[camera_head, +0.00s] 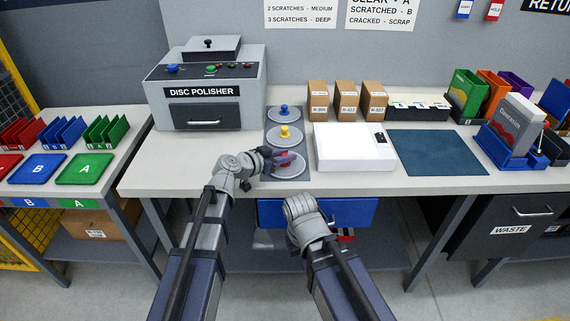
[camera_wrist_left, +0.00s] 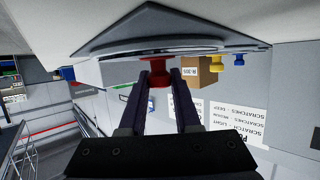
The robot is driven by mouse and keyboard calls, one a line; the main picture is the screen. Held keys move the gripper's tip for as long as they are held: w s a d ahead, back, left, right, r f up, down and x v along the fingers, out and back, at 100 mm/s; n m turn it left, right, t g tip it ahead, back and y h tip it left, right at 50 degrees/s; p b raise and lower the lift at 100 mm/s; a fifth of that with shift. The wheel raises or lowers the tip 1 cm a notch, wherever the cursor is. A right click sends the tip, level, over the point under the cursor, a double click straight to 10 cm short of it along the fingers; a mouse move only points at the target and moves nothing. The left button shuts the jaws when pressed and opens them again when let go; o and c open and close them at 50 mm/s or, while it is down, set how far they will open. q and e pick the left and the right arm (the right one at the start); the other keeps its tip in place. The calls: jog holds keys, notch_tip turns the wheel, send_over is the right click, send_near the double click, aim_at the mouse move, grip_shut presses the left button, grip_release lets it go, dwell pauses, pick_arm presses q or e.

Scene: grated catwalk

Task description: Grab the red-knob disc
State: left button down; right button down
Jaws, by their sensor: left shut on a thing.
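The red-knob disc (camera_head: 290,171) is a pale round plate at the near end of a dark mat on the bench. My left gripper (camera_head: 288,159) reaches over it from the left, its fingers partly covering the knob. In the left wrist view, the red knob (camera_wrist_left: 158,74) sits between the two fingertips of my left gripper (camera_wrist_left: 159,84), which is shut on it. The disc (camera_wrist_left: 150,51) shows almost edge-on there, close to the mat; I cannot tell if it is lifted. My right arm is low in front of the bench, its fingers hidden.
The yellow-knob disc (camera_head: 283,134) and blue-knob disc (camera_head: 284,113) lie behind on the mat (camera_head: 271,112). The disc polisher (camera_head: 205,92) stands at back left. A white box-like device (camera_head: 345,148) is close on the right, beside a clear teal mat (camera_head: 437,153).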

aim_at(285, 154)
dwell(0.5)
pick_arm(q)
notch_tip(285, 154, up, 10)
jog(key=p, duration=1)
jog(key=shift+r, duration=0.1)
